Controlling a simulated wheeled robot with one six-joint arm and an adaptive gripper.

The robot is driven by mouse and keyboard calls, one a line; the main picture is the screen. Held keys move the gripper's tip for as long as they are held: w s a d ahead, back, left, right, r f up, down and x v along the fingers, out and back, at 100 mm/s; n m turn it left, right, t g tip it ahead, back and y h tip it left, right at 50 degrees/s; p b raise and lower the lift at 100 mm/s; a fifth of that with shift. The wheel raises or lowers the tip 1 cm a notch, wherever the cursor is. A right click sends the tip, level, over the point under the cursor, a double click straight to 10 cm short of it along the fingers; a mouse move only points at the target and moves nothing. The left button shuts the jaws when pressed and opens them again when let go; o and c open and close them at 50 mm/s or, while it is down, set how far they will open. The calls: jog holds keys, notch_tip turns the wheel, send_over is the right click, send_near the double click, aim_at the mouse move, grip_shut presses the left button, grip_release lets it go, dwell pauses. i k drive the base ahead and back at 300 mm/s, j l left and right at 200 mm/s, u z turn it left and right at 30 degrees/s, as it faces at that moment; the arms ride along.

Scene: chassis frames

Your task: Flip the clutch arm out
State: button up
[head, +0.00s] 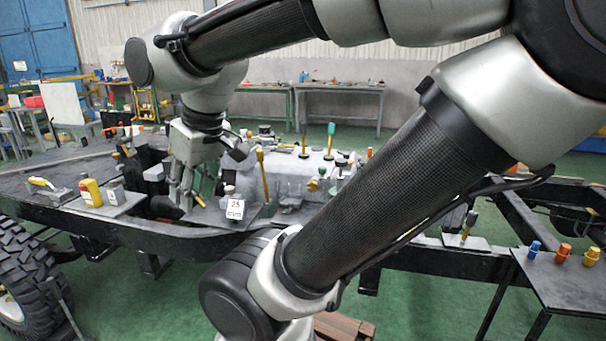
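My gripper (190,194) points down over the chassis frame (190,238), left of the grey gearbox-like housing (295,178). Its fingertips are small and crowded by dark parts, so I cannot tell whether they are apart or hold anything. A yellow-handled lever (262,172) stands upright on the housing's left side, right of my gripper and apart from it. I cannot tell for sure which part is the clutch arm; it may be hidden by my gripper or arm.
A white tag marked 25 (235,209) stands just right of my gripper. A yellow bottle (91,192) sits on a plate at left. Several coloured knobs (564,252) sit on a plate at right. A workbench (339,88) is behind. My arm covers much of the right.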

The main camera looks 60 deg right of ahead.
aim_at(259, 152)
jog(key=z, duration=1.45)
jog(key=i+u, duration=0.1)
jog(key=i, duration=0.35)
jog(key=i+l, duration=0.2)
jog(key=i, duration=0.3)
jog(key=j+u, duration=0.05)
